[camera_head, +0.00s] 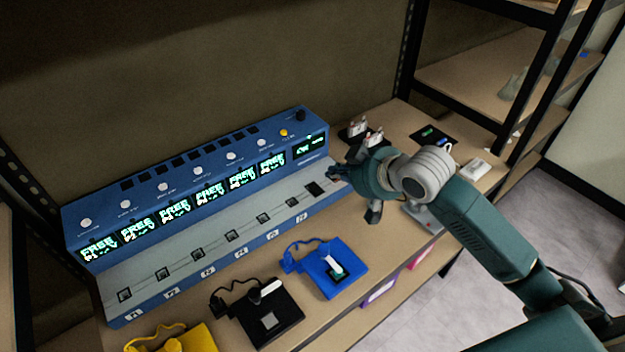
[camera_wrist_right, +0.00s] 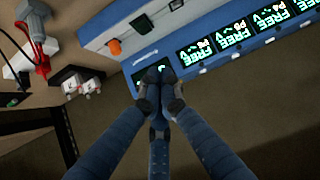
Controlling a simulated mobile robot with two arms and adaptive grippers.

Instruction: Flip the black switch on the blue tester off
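The blue tester (camera_head: 190,165) lies along the back wall, with a row of lit green displays reading FREE. A black square (camera_head: 315,188), possibly the switch, sits at the right end of its grey ledge. My right gripper (camera_head: 334,173) is beside the tester's right end, near the black square; contact cannot be told. In the wrist view its fingers (camera_wrist_right: 161,76) are together, empty, in front of a dark panel on the blue tester (camera_wrist_right: 125,68). My left gripper is not in view.
A blue holder (camera_head: 345,278), a black holder (camera_head: 285,325) and a yellow holder (camera_head: 195,340) stand along the table's front. A shelf rack (camera_head: 480,85) rises at the right.

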